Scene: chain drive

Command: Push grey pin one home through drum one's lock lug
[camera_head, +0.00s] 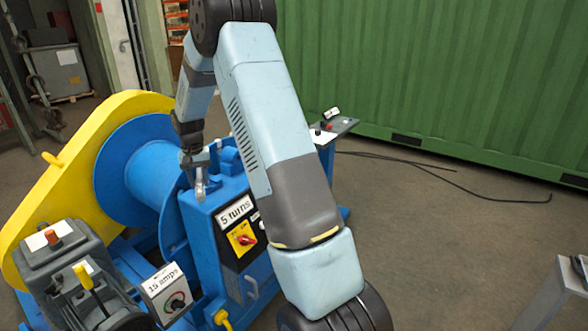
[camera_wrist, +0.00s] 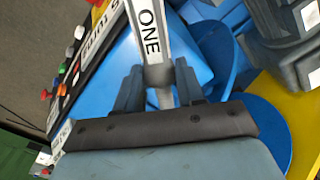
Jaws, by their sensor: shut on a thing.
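My gripper (camera_wrist: 159,92) is shut on a grey pin (camera_wrist: 159,74); the pin's pale face reads "ONE" and runs out between the fingers in the wrist view. In the head view my gripper (camera_head: 196,163) is above the top of the blue cabinet (camera_head: 205,235), with the grey pin (camera_head: 200,189) pointing down below it. The blue drum (camera_head: 125,160) is just left of my gripper. I cannot make out the lock lug, nor tell whether the pin's end is in a hole.
A yellow guard (camera_head: 60,190) stands beside the drum. The cabinet front carries a "5 turns" label (camera_head: 235,211) and a red-and-yellow switch (camera_head: 242,240). A "15 amps" dial box (camera_head: 167,291) is in front. A small control stand (camera_head: 335,129) is behind my arm. Floor at right is mostly clear.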

